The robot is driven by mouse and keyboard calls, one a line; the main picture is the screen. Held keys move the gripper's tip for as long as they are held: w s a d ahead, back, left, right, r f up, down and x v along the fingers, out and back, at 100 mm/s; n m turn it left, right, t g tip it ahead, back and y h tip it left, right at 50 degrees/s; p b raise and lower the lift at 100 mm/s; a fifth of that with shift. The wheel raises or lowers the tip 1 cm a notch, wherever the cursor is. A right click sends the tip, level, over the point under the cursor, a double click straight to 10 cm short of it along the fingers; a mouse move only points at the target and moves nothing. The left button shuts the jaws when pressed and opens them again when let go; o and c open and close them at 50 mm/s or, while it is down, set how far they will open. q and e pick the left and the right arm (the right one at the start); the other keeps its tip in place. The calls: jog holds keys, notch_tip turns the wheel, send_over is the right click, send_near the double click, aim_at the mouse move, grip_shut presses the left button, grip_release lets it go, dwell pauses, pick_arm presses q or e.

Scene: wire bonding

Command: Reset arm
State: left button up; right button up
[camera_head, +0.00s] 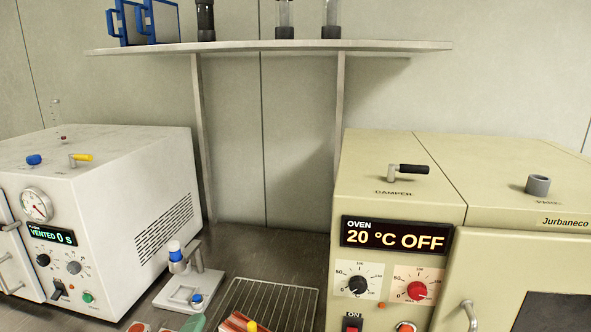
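Neither of my grippers nor my arms shows in the head view. The cream oven (398,195) stands on the right, and its display (396,236) reads "OVEN 20 °C OFF". The white vacuum unit (120,170) stands on the left, and its display (50,236) reads "VENTED 0 S". A small white device (190,285) with a blue-topped post sits on the bench between them.
A wire rack (275,300) lies on the dark bench (255,245). A red and a green item are partly cut off at the bottom edge. A shelf (270,47) above holds blue frames (145,22) and several cylinders. The back of the bench is clear.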

pick_arm(q)
jog(key=s+a+f+n+g+y, duration=0.2)
jog(key=s+a+f+n+g, duration=0.15)
jog(key=f, duration=0.25)
jog(key=s+a+f+n+g+y, duration=0.25)
jog(key=s+f+n+g, duration=0.2)
jog(key=f, duration=0.25)
jog(key=s+a+f+n+g+h, duration=0.1)
jog(key=s+f+n+g, duration=0.2)
jog(key=s, duration=0.4)
jog(key=s+a+f+g+h, duration=0.1)
jog(key=s+f+g, duration=0.2)
jog(key=s+g, duration=0.25)
jog(key=s+a+f+x, duration=0.1)
jog(key=s+x, duration=0.2)
jog(key=x, duration=0.9)
jog(key=s+x, duration=0.3)
jog(key=x, duration=0.9)
jog(key=s+a+f+g, duration=0.1)
jog(key=s+a+f, duration=0.1)
jog(key=s+f, duration=1.4)
jog(key=shift+a+f+g, duration=0.15)
jog(key=shift+f+g, duration=0.2)
jog(key=shift+f, duration=0.45)
jog(key=shift+y, duration=0.25)
